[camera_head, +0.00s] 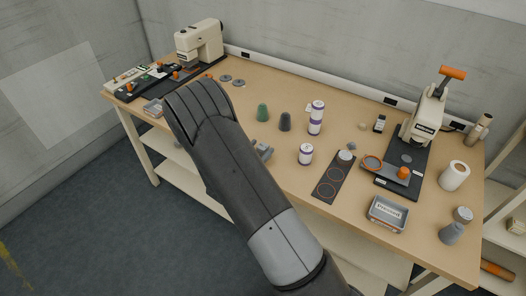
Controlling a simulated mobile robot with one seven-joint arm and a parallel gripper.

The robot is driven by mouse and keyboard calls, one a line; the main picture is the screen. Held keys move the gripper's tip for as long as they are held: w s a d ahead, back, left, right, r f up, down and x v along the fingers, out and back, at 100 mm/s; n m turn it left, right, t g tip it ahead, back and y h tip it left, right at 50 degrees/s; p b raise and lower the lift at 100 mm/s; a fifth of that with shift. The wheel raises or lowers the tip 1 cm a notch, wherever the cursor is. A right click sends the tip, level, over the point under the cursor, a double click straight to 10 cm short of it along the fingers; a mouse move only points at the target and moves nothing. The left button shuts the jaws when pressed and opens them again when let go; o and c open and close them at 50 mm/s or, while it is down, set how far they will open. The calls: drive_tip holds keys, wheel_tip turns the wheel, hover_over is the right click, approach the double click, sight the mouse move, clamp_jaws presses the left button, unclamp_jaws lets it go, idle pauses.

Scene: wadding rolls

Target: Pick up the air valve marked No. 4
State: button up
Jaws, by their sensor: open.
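No marking "No. 4" can be read at this size, so I cannot tell which thing is the air valve. A small grey-blue piece (263,150) shows at the right edge of my arm, over the table's front part. My arm hides the rest of it, and I cannot tell what it is. My arm rises from the bottom and bends above the table's front left edge. My gripper cannot be made out; it seems hidden behind the arm.
The wooden table (300,92) holds a cream machine (200,42) at the back left and an orange-handled press (424,116) at the right.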

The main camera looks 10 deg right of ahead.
sight(266, 144)
drive_tip(key=x, duration=0.4)
drive_tip(key=shift+f, duration=0.2)
drive_tip(key=c, duration=1.1)
drive_tip(key=shift+r, duration=0.1)
drive_tip(key=shift+c, duration=0.2)
